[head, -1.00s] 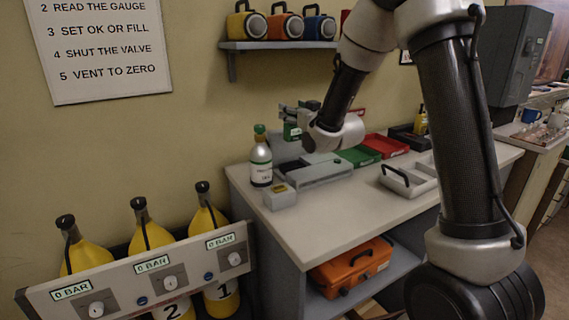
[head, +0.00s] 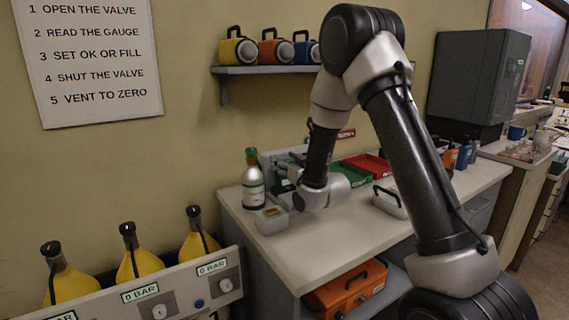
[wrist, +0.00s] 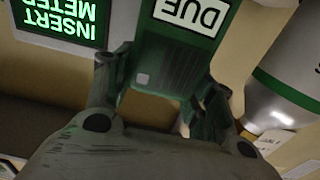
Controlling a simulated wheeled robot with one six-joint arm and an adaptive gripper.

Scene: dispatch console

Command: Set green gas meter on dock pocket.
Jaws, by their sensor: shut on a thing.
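The green gas meter (wrist: 178,60) shows in the wrist view with a white label reading DUE. My gripper (wrist: 165,95) is shut on it, one finger on each side. In the head view only a bit of green (head: 283,184) shows beside my wrist, in front of the wall. A dark screen with green text reading INSERT METER (wrist: 62,25) is close to the meter in the wrist view. The dock and its pocket are mostly hidden behind my wrist in the head view. I cannot tell whether the meter touches the pocket.
A bottle with a green cap (head: 252,182) and a small grey box (head: 271,221) stand left of my gripper. Green (head: 354,177) and red (head: 375,163) trays lie behind it to the right. The bench front (head: 310,250) is clear.

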